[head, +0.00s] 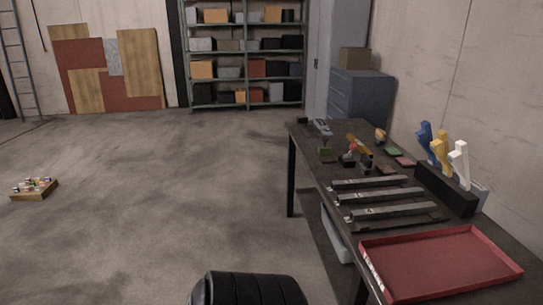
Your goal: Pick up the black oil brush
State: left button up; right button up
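A dark workbench (308,133) runs along the right wall. Several small tools and parts lie on its far half. Among them are an orange-brown handled tool (357,142), a dark grey tool (321,127) and a small dark item with red on it (350,153). They are too small for me to tell which one, if any, is the black oil brush. Neither of my grippers is in view.
The bench also bears dark metal bars (385,195), a red tray (440,262) and a black holder (447,190) with blue, yellow and white tools. A shallow box (36,190) lies on the floor at left. Open floor fills the middle. A black ribbed object (248,288) is at the bottom.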

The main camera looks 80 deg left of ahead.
aim_at(365, 164)
jog(key=u, duration=1.8)
